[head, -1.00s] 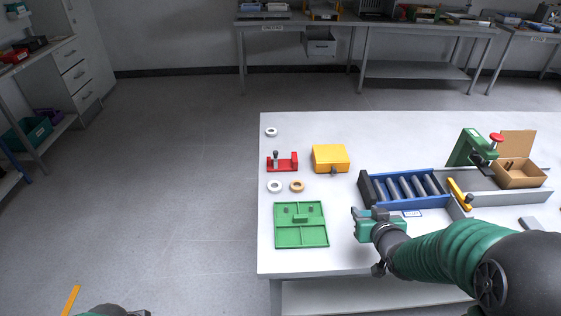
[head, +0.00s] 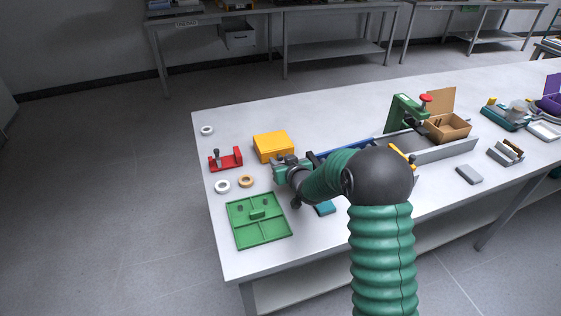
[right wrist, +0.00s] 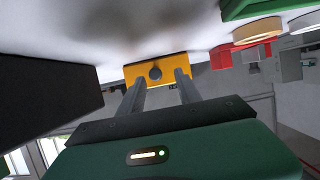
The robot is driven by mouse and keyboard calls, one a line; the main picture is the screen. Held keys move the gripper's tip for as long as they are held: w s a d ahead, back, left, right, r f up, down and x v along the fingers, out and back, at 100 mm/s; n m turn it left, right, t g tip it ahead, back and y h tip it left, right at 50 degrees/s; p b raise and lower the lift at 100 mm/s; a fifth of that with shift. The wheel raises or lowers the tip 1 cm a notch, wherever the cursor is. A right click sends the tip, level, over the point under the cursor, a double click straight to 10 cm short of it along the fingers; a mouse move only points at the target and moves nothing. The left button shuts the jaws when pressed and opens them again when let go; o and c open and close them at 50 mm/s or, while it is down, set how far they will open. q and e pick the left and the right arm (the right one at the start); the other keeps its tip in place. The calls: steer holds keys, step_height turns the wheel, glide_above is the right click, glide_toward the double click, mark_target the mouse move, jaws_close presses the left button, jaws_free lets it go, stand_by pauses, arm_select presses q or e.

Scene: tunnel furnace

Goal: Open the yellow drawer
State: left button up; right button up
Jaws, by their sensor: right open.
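The yellow drawer box (head: 273,147) stands near the left end of the white table in the head view. In the right wrist view its yellow front (right wrist: 135,76) shows a dark round knob (right wrist: 155,73) and looks shut. My right gripper (head: 278,164) is just in front of the box, partly covering its front in the head view. In the right wrist view its two fingers (right wrist: 161,79) are open and empty, pointing at the box, with the knob seen between their tips. I cannot tell whether the tips reach the knob. My left gripper is out of view.
A red fixture (head: 228,161), a white ring (head: 222,187) and an orange ring (head: 246,181) lie left of my gripper. A green tray (head: 270,233) is in front. The blue roller conveyor (head: 346,147) is partly hidden behind my right arm. Table behind the box is clear.

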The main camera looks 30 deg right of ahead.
steer(key=shift+w+d+f, duration=0.3)
steer(key=shift+w+f, duration=0.05)
steer(key=shift+w, duration=0.2)
steer(key=shift+d+f, duration=0.15)
steer(key=shift+d, duration=0.2)
steer(key=shift+a, duration=0.3)
jaws_close()
steer(key=shift+d, duration=0.15)
